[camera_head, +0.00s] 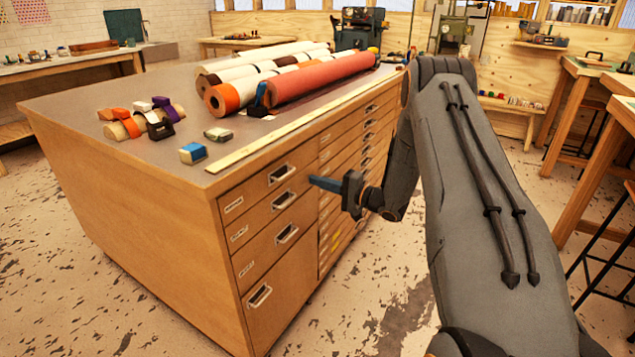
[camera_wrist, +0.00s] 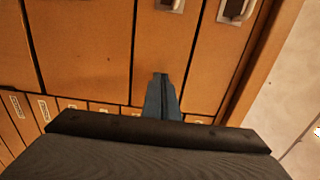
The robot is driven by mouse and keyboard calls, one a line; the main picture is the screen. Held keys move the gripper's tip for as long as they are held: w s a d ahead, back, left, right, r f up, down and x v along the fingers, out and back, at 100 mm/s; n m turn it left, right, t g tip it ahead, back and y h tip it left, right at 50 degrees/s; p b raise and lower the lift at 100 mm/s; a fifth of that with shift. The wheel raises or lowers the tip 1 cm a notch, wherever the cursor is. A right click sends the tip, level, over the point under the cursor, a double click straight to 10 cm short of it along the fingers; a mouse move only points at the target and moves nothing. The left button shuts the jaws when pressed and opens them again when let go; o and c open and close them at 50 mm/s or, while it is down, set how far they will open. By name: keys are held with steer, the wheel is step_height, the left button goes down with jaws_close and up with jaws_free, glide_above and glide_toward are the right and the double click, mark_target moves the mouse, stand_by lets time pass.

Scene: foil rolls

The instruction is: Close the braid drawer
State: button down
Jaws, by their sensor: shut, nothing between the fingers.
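The wooden cabinet's left column has several drawer fronts with metal pull handles, among them the top drawer (camera_head: 262,186) and the deep bottom drawer (camera_head: 285,283). The labels are too small to read, so I cannot tell which is the braid drawer. All these fronts look flush with the cabinet. My gripper (camera_head: 313,181) is shut and empty, its blue fingers pointing at the fronts near the upper handles. In the wrist view my gripper (camera_wrist: 160,76) is close before the plain drawer fronts (camera_wrist: 90,50); whether it touches is unclear. Two handles (camera_wrist: 172,4) show at the top edge.
Shallow drawers (camera_head: 352,165) fill the cabinet's right part. Its top (camera_head: 110,93) carries foil rolls (camera_head: 310,78), tape rolls (camera_head: 140,122), a blue block (camera_head: 193,153) and a wooden rule (camera_head: 290,133). Workbenches (camera_head: 590,80) stand at the right. The floor before the cabinet is clear.

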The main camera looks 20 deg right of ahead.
steer(key=v, duration=1.3)
step_height(320, 180, up, 7)
steer(key=a+n+g+h+p, duration=0.2)
steer(key=a+n+g+h, duration=0.15)
steer(key=h, duration=0.65)
steer(key=s+a+r+n+g+p, duration=0.1)
steer(key=s+a+r+n+g, duration=0.1)
steer(key=s, duration=0.9)
steer(key=s+a+r+n+g+h+p, duration=0.1)
steer(key=s+a+g, duration=0.3)
steer(key=s, duration=0.8)
steer(key=s+a+r+n+g+p, duration=0.1)
steer(key=s+a+r+n+g, duration=0.2)
steer(key=s, duration=0.9)
steer(key=a+g, duration=0.1)
steer(key=a, duration=0.2)
steer(key=shift+a+r+h, duration=0.15)
steer(key=shift+a+h, duration=0.15)
steer(key=shift+h, duration=0.1)
